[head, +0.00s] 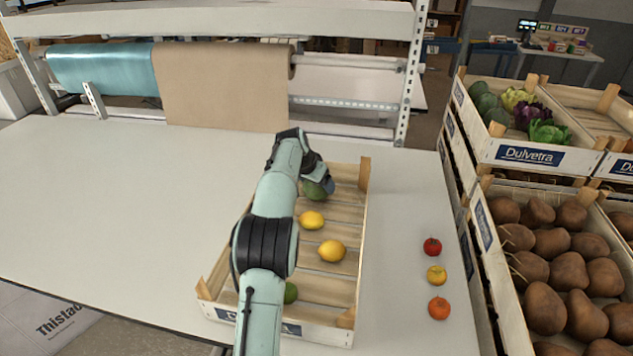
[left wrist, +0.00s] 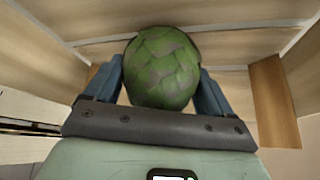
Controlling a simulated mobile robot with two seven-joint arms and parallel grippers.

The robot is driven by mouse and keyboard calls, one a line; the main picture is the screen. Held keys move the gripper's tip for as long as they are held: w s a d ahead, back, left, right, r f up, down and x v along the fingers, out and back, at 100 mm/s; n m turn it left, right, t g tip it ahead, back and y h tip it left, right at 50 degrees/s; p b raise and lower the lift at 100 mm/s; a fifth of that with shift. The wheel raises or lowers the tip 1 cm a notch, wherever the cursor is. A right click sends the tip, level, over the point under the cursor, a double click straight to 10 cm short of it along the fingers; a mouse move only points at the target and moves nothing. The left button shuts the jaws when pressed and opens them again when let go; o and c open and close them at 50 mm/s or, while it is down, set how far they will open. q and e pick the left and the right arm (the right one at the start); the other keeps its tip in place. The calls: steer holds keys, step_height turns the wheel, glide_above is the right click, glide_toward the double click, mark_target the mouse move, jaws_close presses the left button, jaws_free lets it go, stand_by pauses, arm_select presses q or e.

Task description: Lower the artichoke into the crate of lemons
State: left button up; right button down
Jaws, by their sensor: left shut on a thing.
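The green artichoke (head: 314,191) is at the far end of the wooden crate (head: 325,333) in the head view. In the left wrist view the scaly artichoke (left wrist: 162,66) sits between the two blue-grey fingers. My left gripper (head: 323,184) is shut on it, over the crate's far end. Whether the artichoke touches the slatted floor, I cannot tell. Two lemons, a farther one (head: 312,220) and a nearer one (head: 332,251), lie in the crate. My left arm hides much of the crate's left side. My right gripper is not in view.
A green fruit (head: 291,292) lies near the crate's front, partly behind my arm. A red tomato (head: 432,247), a yellow fruit (head: 436,275) and an orange fruit (head: 438,308) stand on the white table (head: 110,210) to the right. Stacked produce crates (head: 545,157) stand beyond its right edge.

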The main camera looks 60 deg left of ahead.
arm_select(q)
steer(key=shift+f, duration=0.4)
stand_by(0.3)
steer(key=o, duration=1.1)
steer(key=shift+c, duration=0.2)
steer(key=v, duration=1.3)
steer(key=shift+r, duration=0.15)
steer(key=shift+s, duration=0.15)
